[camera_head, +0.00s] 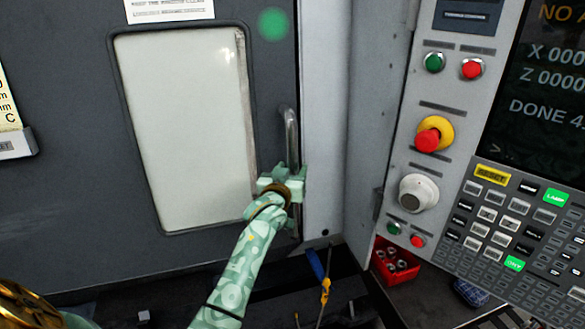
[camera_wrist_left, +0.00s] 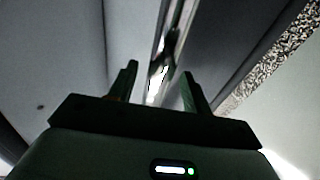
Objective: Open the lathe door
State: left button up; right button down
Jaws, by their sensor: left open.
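The lathe door (camera_head: 70,190) is a dark grey panel with a pale window (camera_head: 185,125). Its right edge meets a light grey frame (camera_head: 322,120), and no gap shows there. A vertical metal handle (camera_head: 290,130) stands near that edge. My left gripper (camera_head: 290,176) is at the lower half of the handle and hides part of it. In the left wrist view the fingers of the left gripper (camera_wrist_left: 158,78) are apart, with the shiny handle (camera_wrist_left: 168,50) showing between and beyond them. Whether they touch it cannot be told. My right gripper is not in view.
A control panel stands at the right with a red emergency button (camera_head: 428,140), a white knob (camera_head: 418,193) and a keypad (camera_head: 515,225). Below it are a red bin (camera_head: 395,262) with metal parts and a blue-handled tool (camera_head: 316,266). The space before the door window is clear.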

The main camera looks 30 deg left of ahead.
pick_arm(q)
jog(key=shift+w+a, duration=0.2)
jog(key=shift+w, duration=0.5)
grip_shut()
jog(key=shift+s, duration=0.1)
